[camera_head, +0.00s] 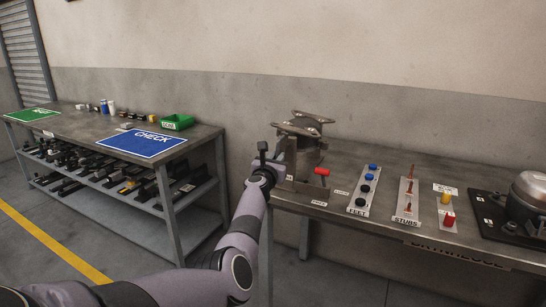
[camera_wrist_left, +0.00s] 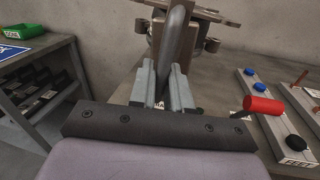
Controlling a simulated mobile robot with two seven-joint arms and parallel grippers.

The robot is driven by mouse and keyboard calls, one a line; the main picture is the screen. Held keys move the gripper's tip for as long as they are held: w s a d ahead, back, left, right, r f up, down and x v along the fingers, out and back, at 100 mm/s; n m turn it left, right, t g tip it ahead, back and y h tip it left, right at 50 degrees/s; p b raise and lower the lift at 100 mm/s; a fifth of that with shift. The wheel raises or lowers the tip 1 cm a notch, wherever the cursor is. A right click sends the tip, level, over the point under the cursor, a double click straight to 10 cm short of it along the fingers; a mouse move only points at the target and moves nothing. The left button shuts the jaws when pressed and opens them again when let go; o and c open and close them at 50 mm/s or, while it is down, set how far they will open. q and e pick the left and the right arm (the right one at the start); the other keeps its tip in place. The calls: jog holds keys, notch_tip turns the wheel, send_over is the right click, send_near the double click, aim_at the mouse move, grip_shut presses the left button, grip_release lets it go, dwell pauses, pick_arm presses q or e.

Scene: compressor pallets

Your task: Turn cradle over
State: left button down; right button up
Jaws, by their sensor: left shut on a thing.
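The cradle (camera_head: 307,150) stands at the left end of the right-hand bench, a grey-brown metal frame with a flat forked bracket on top. It also shows in the left wrist view (camera_wrist_left: 188,35). My left gripper (camera_head: 263,157) is at its left side. In the left wrist view its two fingers (camera_wrist_left: 165,88) are shut on a grey curved bar (camera_wrist_left: 177,45) that rises in front of the cradle's upright plate. A red-handled lever (camera_head: 322,172) sticks out at the cradle's right front, clear of the fingers. My right gripper is not in view.
On the bench (camera_head: 385,235), the feet strip (camera_head: 360,198), studs strip (camera_head: 408,200) and a dark tray (camera_head: 485,200) with a domed compressor (camera_head: 530,195) lie to the right. Left is another bench with a blue CHECK mat (camera_head: 140,147) and a green bin (camera_head: 178,122). A floor gap separates the benches.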

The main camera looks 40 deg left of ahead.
pick_arm(q)
jog(key=shift+d+n+p, duration=0.15)
jog(key=shift+n+p, duration=0.25)
jog(key=shift+n, duration=0.2)
jog(key=c, duration=1.3)
grip_release()
jog(key=p+v, duration=0.3)
jog(key=v, duration=0.4)
